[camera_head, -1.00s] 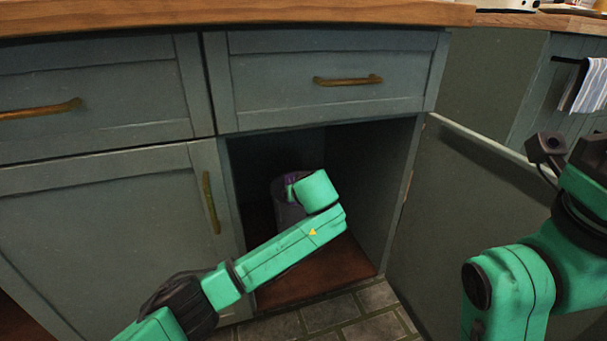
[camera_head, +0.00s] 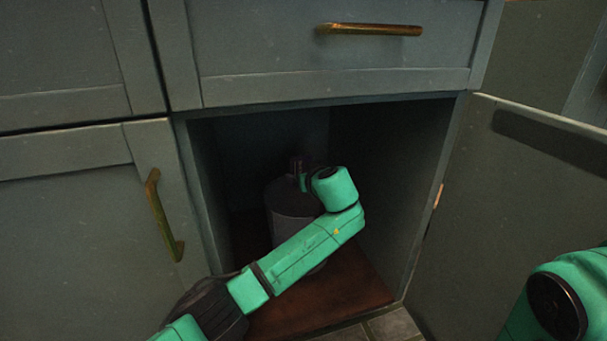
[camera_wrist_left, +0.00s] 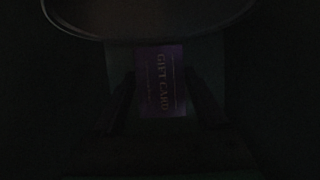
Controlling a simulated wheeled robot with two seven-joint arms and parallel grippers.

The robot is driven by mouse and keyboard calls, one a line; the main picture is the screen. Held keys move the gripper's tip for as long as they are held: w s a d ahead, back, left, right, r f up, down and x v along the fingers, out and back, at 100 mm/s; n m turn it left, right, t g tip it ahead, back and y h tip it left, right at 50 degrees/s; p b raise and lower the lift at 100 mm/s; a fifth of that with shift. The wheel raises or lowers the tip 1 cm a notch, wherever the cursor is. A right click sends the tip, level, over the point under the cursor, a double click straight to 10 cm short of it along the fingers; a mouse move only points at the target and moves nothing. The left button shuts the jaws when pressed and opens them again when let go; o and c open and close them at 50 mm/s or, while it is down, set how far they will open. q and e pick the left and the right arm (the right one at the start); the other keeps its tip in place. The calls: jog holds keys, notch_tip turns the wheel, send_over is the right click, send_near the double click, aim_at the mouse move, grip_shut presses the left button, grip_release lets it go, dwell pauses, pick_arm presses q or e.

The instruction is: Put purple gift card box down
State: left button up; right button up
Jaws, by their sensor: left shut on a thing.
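The purple gift card box (camera_wrist_left: 160,80), with "GIFT CARD" lettering, shows dimly in the left wrist view. It lies between the two fingers of my left gripper (camera_wrist_left: 161,88), which is shut on it. In the head view my left arm reaches into the open lower cabinet, and its wrist hides most of the gripper. A small dark purplish patch shows above the wrist, too dark to name surely. My right gripper is out of view; only part of my right arm shows at the lower right.
A dark grey cylindrical bin (camera_head: 288,202) stands in the cabinet (camera_head: 345,290), partly behind my left wrist. A curved rim (camera_wrist_left: 150,37) crosses the top of the wrist view. The open cabinet door (camera_head: 500,220) stands at the right. Cabinet floor right of the arm is clear.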

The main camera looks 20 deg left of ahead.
pick_arm(q)
notch_tip(320, 180, down, 5)
jog(key=b, duration=0.3)
jog(key=shift+r, duration=0.2)
jog(key=o, duration=1.2)
jog(key=shift+o, duration=0.2)
